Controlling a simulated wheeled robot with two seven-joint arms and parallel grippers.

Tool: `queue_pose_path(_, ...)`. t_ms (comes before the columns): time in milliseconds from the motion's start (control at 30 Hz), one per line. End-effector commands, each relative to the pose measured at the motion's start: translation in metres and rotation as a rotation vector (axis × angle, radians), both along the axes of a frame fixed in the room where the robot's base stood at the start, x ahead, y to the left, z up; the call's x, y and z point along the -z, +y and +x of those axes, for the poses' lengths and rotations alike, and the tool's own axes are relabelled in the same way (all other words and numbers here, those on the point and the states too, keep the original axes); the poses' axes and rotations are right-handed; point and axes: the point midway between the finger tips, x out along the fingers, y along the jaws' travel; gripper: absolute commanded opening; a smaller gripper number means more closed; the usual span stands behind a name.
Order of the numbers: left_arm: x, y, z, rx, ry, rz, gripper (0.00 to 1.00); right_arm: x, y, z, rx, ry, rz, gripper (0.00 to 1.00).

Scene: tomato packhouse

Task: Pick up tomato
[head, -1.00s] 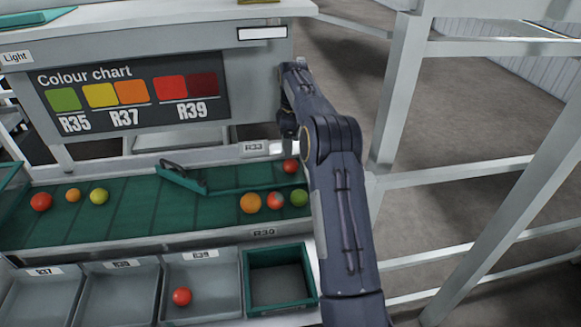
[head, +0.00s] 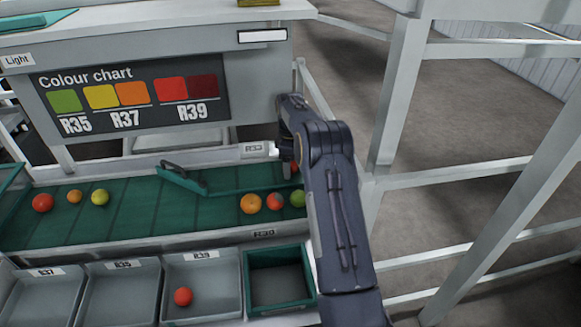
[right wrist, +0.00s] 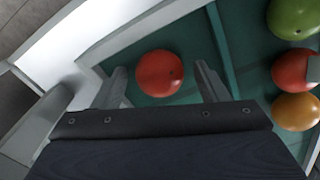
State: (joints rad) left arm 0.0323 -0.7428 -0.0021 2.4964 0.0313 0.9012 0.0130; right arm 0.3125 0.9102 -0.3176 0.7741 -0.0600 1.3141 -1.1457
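A red tomato (right wrist: 160,73) lies on the green belt at its far right end. In the right wrist view it sits between and beyond the two fingers, not gripped. In the head view it is mostly hidden behind my gripper. My right gripper (right wrist: 163,84) is open, its fingers spread on either side of the tomato; in the head view the gripper (head: 283,152) hangs over that end of the belt. More tomatoes lie nearby: an orange one (head: 251,204), a red-orange one (head: 274,201) and a green one (head: 297,198). My left gripper is not in view.
A green divider bar (head: 232,190) crosses the belt (head: 150,212). Several tomatoes lie at the belt's left. Grey bins (head: 120,295) and a green-rimmed bin (head: 280,257) stand in front; one grey bin holds a red tomato (head: 183,297). White frame posts (head: 395,100) stand at right.

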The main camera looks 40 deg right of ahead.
Motion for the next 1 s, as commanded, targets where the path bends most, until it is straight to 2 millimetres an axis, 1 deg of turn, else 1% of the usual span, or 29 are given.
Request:
queue_pose_path(33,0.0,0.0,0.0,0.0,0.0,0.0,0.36,0.0,0.0,0.0,0.0,0.0,0.0,0.6)
queue_pose_path(200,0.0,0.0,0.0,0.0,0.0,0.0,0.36,0.0,0.0,0.0,0.0,0.0,0.0,0.38)
queue_pose_path(233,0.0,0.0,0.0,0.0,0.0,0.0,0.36,-0.001,0.0,0.0,0.0,0.0,0.0,0.35)
queue_pose_path(533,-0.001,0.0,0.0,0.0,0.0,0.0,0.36,-0.002,0.0,0.0,0.0,-0.001,0.0,0.35)
queue_pose_path(667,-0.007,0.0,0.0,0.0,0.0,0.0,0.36,-0.008,0.0,0.0,0.0,-0.001,0.0,0.35)
queue_pose_path(767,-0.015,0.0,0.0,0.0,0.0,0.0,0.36,-0.019,0.0,0.0,0.0,-0.001,0.0,0.35)
queue_pose_path(900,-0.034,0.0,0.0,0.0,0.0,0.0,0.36,-0.042,0.0,0.0,0.001,-0.002,-0.001,0.35)
queue_pose_path(933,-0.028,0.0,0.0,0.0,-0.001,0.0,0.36,-0.043,0.005,-0.002,-0.001,-0.003,0.001,0.35)
queue_pose_path(1000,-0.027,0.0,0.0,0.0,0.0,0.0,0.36,-0.055,0.015,-0.009,-0.001,-0.004,0.0,0.35)
